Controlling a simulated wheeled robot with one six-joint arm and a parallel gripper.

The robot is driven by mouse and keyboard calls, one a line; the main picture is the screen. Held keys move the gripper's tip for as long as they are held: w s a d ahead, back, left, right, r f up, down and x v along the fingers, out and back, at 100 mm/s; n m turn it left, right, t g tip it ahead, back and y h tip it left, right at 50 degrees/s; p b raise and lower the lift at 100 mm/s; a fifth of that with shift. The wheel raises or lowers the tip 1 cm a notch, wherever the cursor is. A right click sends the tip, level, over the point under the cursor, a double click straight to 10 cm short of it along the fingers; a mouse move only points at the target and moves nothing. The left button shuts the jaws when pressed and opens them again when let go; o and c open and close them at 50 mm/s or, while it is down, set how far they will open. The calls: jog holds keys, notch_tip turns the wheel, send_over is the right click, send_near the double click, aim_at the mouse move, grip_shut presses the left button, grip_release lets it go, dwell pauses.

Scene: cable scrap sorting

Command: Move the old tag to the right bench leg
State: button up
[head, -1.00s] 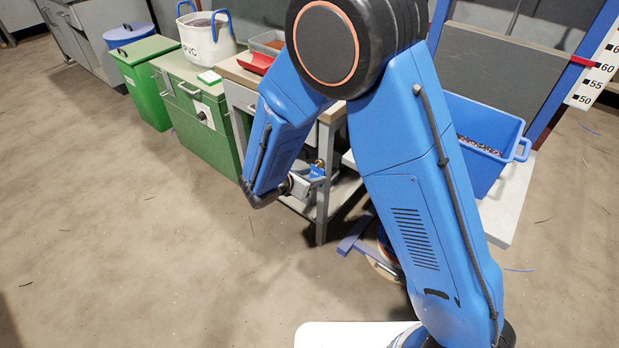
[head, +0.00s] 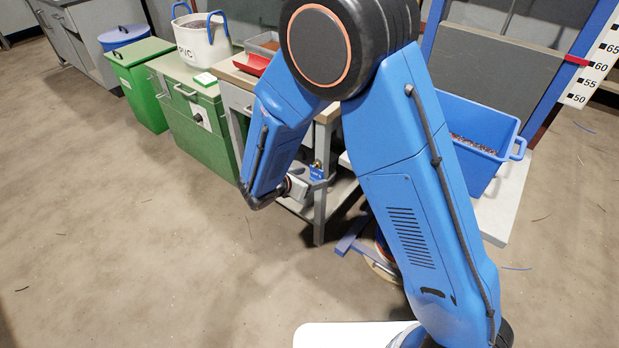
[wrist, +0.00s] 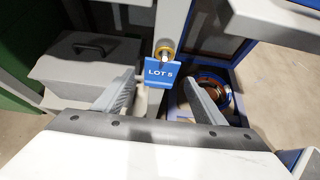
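A blue tag reading "LOT 5" (wrist: 159,73) hangs at a brass-coloured ring and peg (wrist: 165,51) on the front of a grey bench leg (wrist: 173,22). In the head view the tag (head: 317,173) shows small beside the upright bench leg (head: 320,213). My gripper (wrist: 159,84) is open in the wrist view, with one finger to each side of the tag. I see no finger touching the tag. In the head view my forearm hides part of the bench, and the gripper is too small to read there.
A grey lidded box (wrist: 85,70) sits left of the leg, and a reel with copper-coloured content (wrist: 222,92) sits right. A blue bin (head: 478,140) stands on a pale platform. A green cabinet (head: 200,125) stands left. Floor at left is open.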

jog(key=v, duration=1.7)
jog(key=s+d+r+m+g+y, duration=0.1)
jog(key=s+d+r+m+g, duration=0.15)
jog(key=d+r+m, duration=0.7)
jog(key=s+d+r+m+g+y, duration=0.1)
jog(key=d+m+g, duration=0.3)
jog(key=d, duration=1.2)
jog(key=s+d+r+m+t+y, duration=0.1)
jog(key=s+d+r+m+y, duration=0.1)
jog(key=s+d+m, duration=0.4)
jog(key=s+d+r+m+t+y, duration=0.1)
jog(key=s+d+r+m+y, duration=0.2)
jog(key=s+d+m, duration=0.3)
jog(key=s+r+m, duration=0.1)
jog(key=s+m, duration=0.2)
jog(key=s, duration=0.1)
jog(key=shift+d, duration=0.3)
